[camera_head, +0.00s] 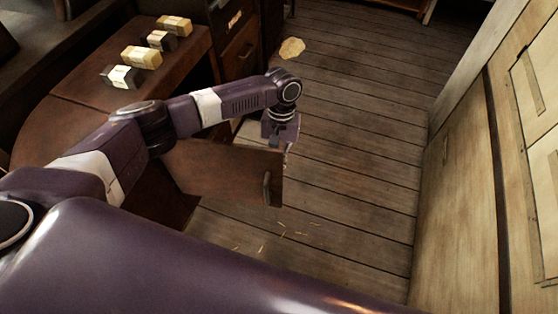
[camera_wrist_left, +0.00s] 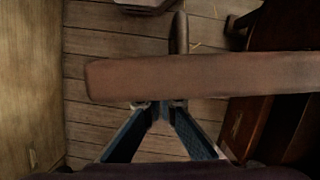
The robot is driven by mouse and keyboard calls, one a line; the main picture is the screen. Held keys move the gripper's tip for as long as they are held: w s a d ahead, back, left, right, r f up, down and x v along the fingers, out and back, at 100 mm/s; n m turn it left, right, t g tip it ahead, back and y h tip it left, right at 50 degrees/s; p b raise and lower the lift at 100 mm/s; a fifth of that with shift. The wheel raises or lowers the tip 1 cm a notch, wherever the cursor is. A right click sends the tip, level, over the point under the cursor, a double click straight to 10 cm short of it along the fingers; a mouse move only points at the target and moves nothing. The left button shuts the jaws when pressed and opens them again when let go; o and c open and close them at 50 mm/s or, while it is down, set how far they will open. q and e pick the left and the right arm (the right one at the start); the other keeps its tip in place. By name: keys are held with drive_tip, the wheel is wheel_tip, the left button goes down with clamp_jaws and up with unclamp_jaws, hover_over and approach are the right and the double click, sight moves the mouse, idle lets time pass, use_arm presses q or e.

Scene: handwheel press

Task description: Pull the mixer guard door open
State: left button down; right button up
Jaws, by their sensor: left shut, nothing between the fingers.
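The door is a brown wooden panel (camera_head: 225,172) that stands out from the dark bench over the floor. Its upright bar handle (camera_head: 266,188) is near its free end, on the face towards the bottom of the head view. My left gripper (camera_head: 288,146) is shut and empty by the top corner of that free end. In the left wrist view the door's edge (camera_wrist_left: 200,77) crosses the picture. The handle (camera_wrist_left: 180,34) sticks out on its far side, while the shut fingertips (camera_wrist_left: 158,105) are on its near side, close to or touching it. My right gripper is not in view.
Several small blocks (camera_head: 141,57) stand in a row on the bench top (camera_head: 185,55). A pale cabinet (camera_head: 455,190) lines the right side. The plank floor (camera_head: 350,150) between is open, with a yellowish piece (camera_head: 291,48) and scattered shavings (camera_head: 282,233).

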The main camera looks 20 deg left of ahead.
use_arm(q)
drive_tip(key=shift+s+r+p, duration=0.15)
drive_tip(key=shift+s+p, duration=0.15)
drive_tip(key=shift+p, duration=0.2)
drive_tip(key=s+m+y+p, duration=0.1)
drive_tip(key=s+m+p, duration=0.5)
drive_tip(key=s+p, duration=0.9)
drive_tip(key=shift+s, duration=1.65)
